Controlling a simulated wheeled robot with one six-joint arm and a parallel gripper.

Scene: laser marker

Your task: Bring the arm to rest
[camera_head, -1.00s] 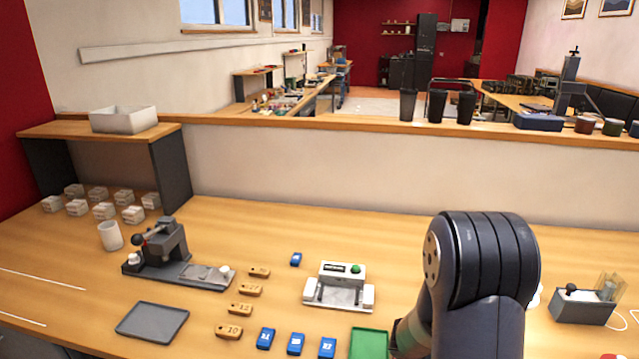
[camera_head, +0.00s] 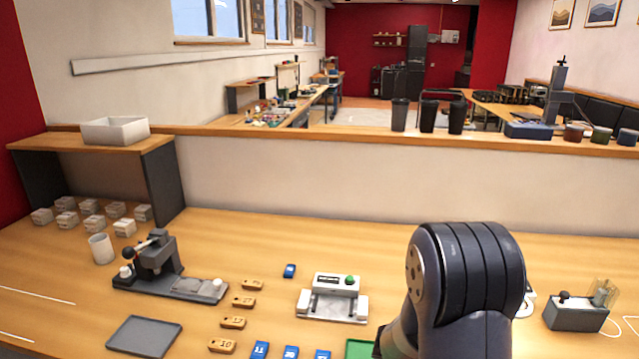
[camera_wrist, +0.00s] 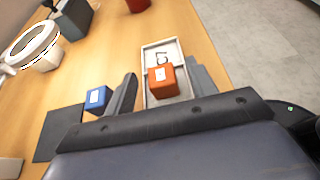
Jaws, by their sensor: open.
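My arm (camera_head: 465,280) stands at the lower right of the head view, and its gripper is out of sight there. In the wrist view my gripper (camera_wrist: 162,88) is open, with one dark finger on each side. An orange-red block (camera_wrist: 163,83) shows between the fingers, over a pale tray (camera_wrist: 150,56) with dark markings. I cannot tell whether the block touches the fingers. A blue block (camera_wrist: 98,98) with a white label is just left of the left finger, on a dark mat (camera_wrist: 58,132).
In the head view, a lever press (camera_head: 165,270), a grey tray (camera_head: 145,336), numbered wooden tags (camera_head: 222,345), blue tags (camera_head: 291,352) and a white device (camera_head: 334,297) lie left of my arm. A grey box device (camera_head: 577,313) stands right.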

